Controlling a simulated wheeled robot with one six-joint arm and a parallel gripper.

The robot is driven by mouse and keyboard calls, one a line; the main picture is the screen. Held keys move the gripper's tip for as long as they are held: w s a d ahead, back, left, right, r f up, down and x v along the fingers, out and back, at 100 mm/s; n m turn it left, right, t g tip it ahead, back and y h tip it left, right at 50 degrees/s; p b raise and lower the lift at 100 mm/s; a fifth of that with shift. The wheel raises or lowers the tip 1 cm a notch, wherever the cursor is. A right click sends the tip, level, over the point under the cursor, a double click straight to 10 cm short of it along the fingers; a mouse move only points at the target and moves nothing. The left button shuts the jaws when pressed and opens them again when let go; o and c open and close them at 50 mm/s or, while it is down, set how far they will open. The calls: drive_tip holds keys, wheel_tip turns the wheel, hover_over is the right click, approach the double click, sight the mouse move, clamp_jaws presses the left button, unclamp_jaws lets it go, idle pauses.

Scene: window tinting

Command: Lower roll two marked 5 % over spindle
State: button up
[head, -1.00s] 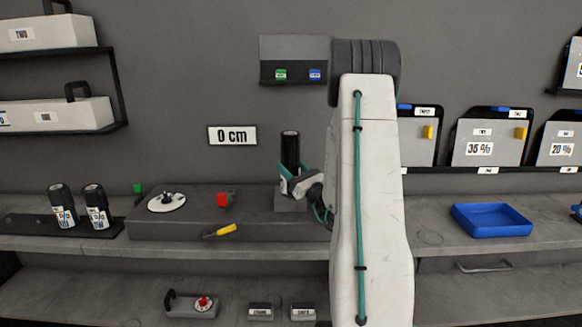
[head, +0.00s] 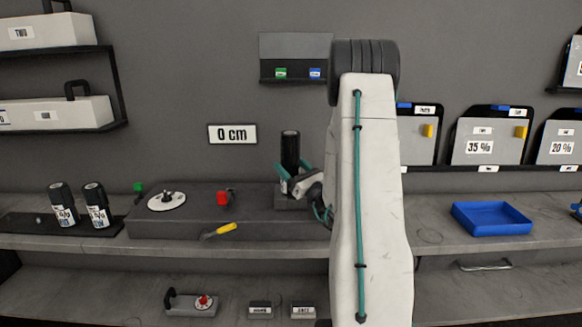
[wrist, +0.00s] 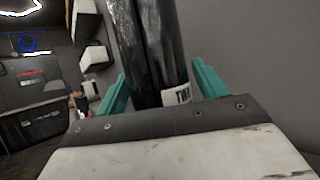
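A black film roll (head: 290,146) stands upright over a small grey block at the right part of the long grey bench. It fills the middle of the wrist view (wrist: 150,50), with a white label reading "TWO" near its lower end. My gripper (head: 294,172) is around the lower part of the roll, its teal fingers on either side. In the wrist view a narrow gap seems to show beside the right finger, so whether it grips is unclear. The roll's lower end and any spindle there are hidden by the gripper. No 5 % mark is readable on it.
Two more black rolls (head: 95,206) stand on a dark rack (head: 22,226) at the left. A white disc (head: 167,201), a red item (head: 224,198) and a yellow-handled tool (head: 221,231) lie on or at the bench. A blue tray (head: 491,219) sits right.

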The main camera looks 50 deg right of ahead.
drive_tip(key=shift+o, duration=0.4)
drive_tip(key=shift+s+f, duration=0.1)
drive_tip(key=v, duration=0.7)
drive_tip(key=shift+s+f, duration=0.1)
drive_tip(key=shift+s, duration=0.15)
drive_tip(key=shift+a, duration=0.1)
